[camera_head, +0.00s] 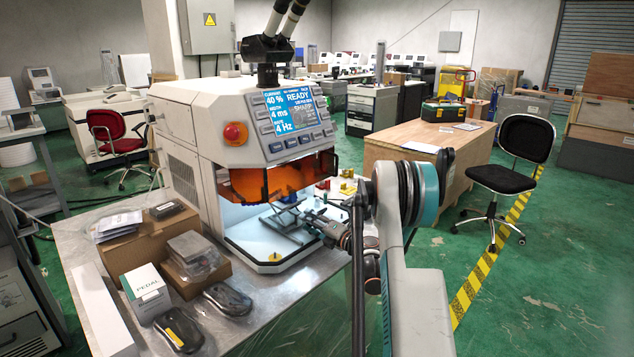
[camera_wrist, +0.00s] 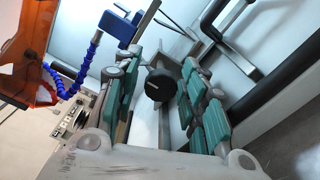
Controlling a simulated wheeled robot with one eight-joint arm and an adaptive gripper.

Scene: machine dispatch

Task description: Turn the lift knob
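A round black knob (camera_wrist: 160,85) with a thin white pointer line shows in the middle of the wrist view. It faces the camera between the fingers of my gripper (camera_wrist: 161,68). The green-padded fingers are open, one on each side of the knob. A gap shows on both sides, so I see no grip on it. In the head view my gripper (camera_head: 314,222) reaches into the front opening of the beige machine (camera_head: 190,140). The knob cannot be made out there. The machine's screen (camera_head: 292,108) reads READY.
An orange shield (camera_head: 262,184) hangs above the opening. A blue flexible hose (camera_wrist: 85,70) and a blue block (camera_wrist: 120,26) are near my left finger. Boxes, including a PEDAL box (camera_head: 147,292), and two black pedals (camera_head: 228,299) lie on the metal table left of my arm.

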